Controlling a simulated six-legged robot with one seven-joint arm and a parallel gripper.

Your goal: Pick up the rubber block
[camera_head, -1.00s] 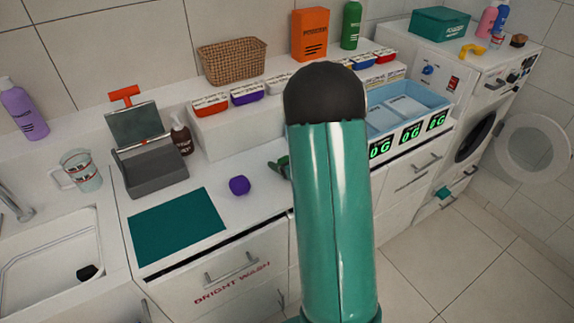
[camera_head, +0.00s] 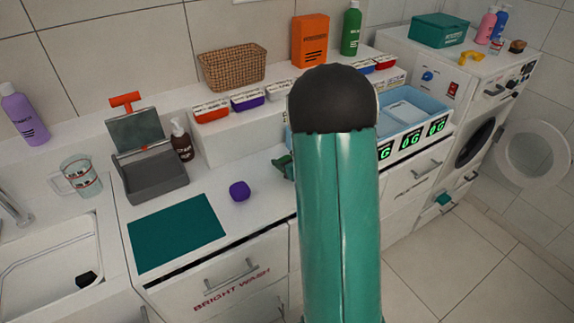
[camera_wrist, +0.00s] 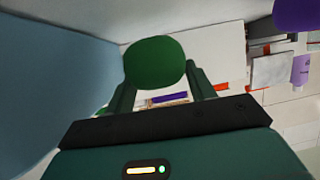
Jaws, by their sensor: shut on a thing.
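In the wrist view, my gripper (camera_wrist: 158,84) is shut on a dark green rounded block (camera_wrist: 155,60), held between its two fingers. I cannot tell from its look whether it is rubber. In the head view, the gripper (camera_head: 283,167) shows only in part as a dark green shape over the counter, left of my arm; the arm hides the rest, and the held block cannot be made out apart from it. A purple block (camera_head: 239,191) lies on the counter to the left, and it also shows at the wrist view's top right (camera_wrist: 296,14). A black block (camera_head: 86,279) lies in the sink.
A teal mat (camera_head: 176,233) and a grey open-lidded box (camera_head: 155,182) are on the counter. A raised shelf (camera_head: 245,132) carries several small labelled bins. A blue tray (camera_head: 428,107) stands behind green displays. The washer door (camera_head: 537,155) hangs open at right.

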